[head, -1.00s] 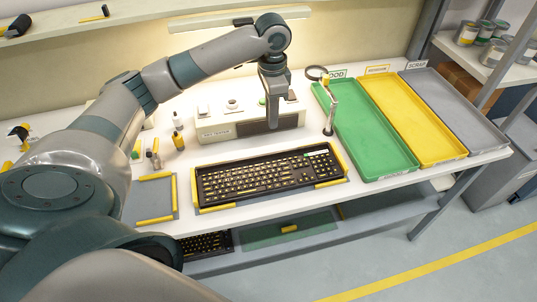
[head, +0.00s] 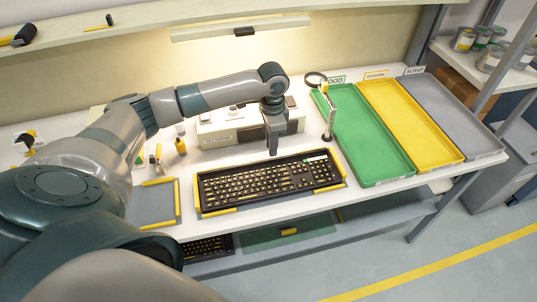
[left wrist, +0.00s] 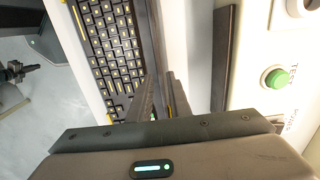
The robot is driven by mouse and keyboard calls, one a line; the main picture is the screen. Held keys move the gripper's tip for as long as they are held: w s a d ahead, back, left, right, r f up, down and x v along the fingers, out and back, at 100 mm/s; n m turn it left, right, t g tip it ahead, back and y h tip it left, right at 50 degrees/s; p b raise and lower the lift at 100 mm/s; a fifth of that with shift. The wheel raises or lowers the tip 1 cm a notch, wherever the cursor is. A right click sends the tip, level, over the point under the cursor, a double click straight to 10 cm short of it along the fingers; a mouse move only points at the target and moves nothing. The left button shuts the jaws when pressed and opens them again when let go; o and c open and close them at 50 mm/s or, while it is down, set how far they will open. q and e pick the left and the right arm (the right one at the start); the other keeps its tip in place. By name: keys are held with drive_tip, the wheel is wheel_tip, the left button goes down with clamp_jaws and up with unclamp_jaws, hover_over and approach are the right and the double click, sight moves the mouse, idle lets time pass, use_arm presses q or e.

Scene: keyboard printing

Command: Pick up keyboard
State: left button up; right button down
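My left gripper (head: 272,150) points down at the keyboard's back edge, about mid-length. In the left wrist view its two fingers (left wrist: 163,90) are a little apart, with the keyboard's dark back edge running toward the gap. Contact cannot be made out. My right gripper is not in view.
A white test box (head: 225,132) with a green button (left wrist: 277,78) stands close behind the gripper. A magnifier stand (head: 329,120) is to the right. Green (head: 365,180), yellow (head: 425,160) and grey (head: 470,140) trays lie farther right. An empty grey mat (head: 150,205) is at left.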

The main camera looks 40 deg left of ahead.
sight(274, 159)
use_arm(q)
drive_tip(key=shift+d+f+p, duration=0.1)
drive_tip(key=shift+f+p, duration=0.35)
drive_tip(key=f, duration=0.1)
drive_tip(key=f+p, duration=0.1)
drive_tip(key=f, duration=0.1)
drive_tip(key=shift+w+d+p, duration=0.15)
drive_tip(key=shift+w+p, duration=0.05)
drive_tip(key=shift+p, duration=0.1)
drive_tip(key=shift+f, duration=0.6)
clamp_jaws()
idle(0.6)
